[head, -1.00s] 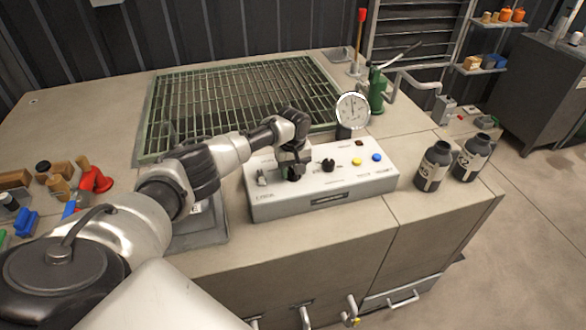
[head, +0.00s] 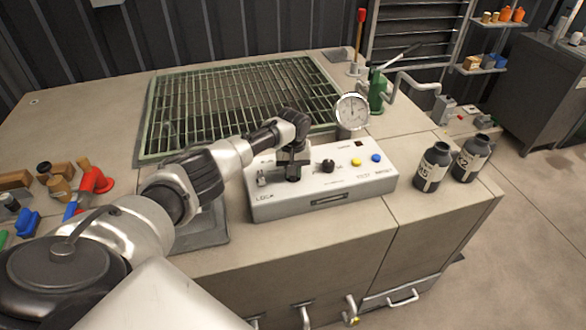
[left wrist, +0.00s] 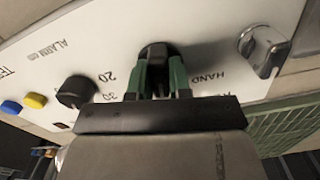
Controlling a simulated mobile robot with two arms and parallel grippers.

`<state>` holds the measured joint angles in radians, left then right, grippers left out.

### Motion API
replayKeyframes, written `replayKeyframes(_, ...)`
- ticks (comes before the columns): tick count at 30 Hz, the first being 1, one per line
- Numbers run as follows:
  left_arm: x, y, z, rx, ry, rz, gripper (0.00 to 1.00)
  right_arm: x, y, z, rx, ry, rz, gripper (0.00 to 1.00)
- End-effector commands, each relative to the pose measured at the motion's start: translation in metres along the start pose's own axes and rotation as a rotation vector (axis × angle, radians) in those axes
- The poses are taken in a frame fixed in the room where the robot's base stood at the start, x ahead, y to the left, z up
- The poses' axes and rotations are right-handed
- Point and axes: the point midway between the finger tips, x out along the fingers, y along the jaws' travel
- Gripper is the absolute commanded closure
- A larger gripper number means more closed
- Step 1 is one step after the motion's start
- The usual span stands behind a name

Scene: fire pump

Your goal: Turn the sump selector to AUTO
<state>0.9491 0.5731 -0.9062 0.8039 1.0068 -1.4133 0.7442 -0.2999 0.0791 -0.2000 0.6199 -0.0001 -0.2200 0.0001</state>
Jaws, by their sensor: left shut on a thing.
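The white control box (head: 325,199) stands on the bench in the head view. My left gripper (head: 292,176) reaches down onto the box's left part. In the left wrist view its green fingers (left wrist: 157,82) are shut around the black selector knob (left wrist: 157,52), one on each side. The word HAND (left wrist: 208,77) shows beside the knob. Another label, partly hidden by the gripper, begins near it. I cannot read which position the knob points to. My right gripper is not in view.
A silver toggle (left wrist: 262,48) sits close to one side of the gripper. A second black knob (head: 328,165), a yellow button (head: 356,161) and a blue button (head: 376,158) are to the right. A gauge (head: 352,110) stands behind, and dark bottles (head: 433,168) stand right of the box.

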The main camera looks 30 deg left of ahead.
Motion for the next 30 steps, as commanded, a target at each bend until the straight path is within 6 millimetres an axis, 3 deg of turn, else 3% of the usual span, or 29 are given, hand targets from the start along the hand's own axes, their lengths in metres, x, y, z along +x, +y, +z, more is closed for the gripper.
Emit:
replayKeyframes(18, -0.0006, 0.0002, 0.0001, 0.562, -0.001, 0.001, 1.00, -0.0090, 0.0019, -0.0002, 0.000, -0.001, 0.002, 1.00)
replayKeyframes(30, -0.0006, 0.0000, -0.0003, 0.788, 0.000, 0.001, 1.00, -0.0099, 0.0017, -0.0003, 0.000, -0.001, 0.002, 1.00)
